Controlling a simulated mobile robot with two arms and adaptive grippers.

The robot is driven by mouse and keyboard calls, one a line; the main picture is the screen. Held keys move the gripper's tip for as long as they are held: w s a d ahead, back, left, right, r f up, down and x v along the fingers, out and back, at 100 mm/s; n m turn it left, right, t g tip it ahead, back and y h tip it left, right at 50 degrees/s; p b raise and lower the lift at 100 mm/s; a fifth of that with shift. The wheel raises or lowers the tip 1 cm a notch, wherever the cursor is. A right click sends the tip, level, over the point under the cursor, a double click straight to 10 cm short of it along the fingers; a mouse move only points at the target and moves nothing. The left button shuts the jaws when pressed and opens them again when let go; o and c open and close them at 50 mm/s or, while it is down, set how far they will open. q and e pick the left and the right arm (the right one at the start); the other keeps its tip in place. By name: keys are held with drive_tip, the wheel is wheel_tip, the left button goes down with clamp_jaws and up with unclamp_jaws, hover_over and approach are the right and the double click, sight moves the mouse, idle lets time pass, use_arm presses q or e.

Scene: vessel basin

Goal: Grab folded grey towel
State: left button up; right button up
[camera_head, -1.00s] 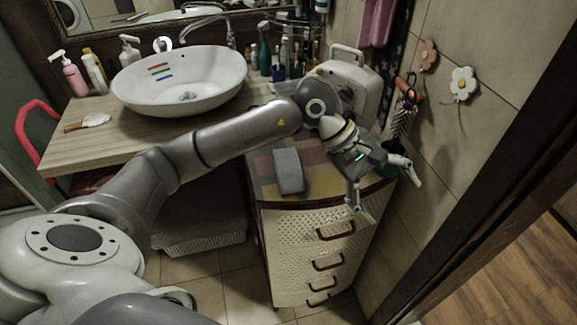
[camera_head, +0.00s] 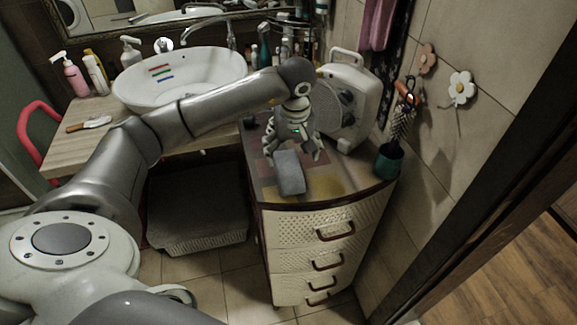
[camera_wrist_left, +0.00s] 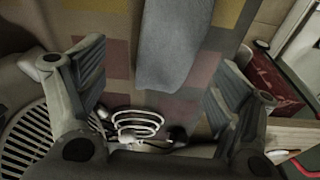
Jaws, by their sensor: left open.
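The folded grey towel (camera_head: 289,174) lies on the patterned top of the drawer unit in the head view. In the left wrist view the towel (camera_wrist_left: 172,45) shows as a grey strip at the top centre, just beyond and between the finger pads. My left gripper (camera_head: 293,156) is open and empty, pointing down over the far end of the towel. In the left wrist view its two fingers (camera_wrist_left: 160,95) stand wide apart on either side. I cannot tell the exact height of the fingertips above the top. My right gripper is not in view.
A white heater (camera_head: 347,98) stands behind the gripper on the drawer unit (camera_head: 325,232). A dark green cup (camera_head: 389,163) is at its right corner by the tiled wall. The white basin (camera_head: 178,84) and bottles are to the left. The top's front part is clear.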

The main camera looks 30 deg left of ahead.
sight(289, 164)
use_arm(q)
drive_tip(key=shift+s+a+f+p, duration=0.1)
drive_tip(key=shift+f+p, duration=0.15)
drive_tip(key=shift+p, duration=0.05)
drive_tip(key=f, duration=0.1)
drive_tip(key=f+p, duration=0.2)
drive_tip(key=f, duration=0.1)
drive_tip(key=shift+a, duration=0.35)
drive_tip(key=shift+f, duration=0.3)
drive_tip(key=c, duration=1.1)
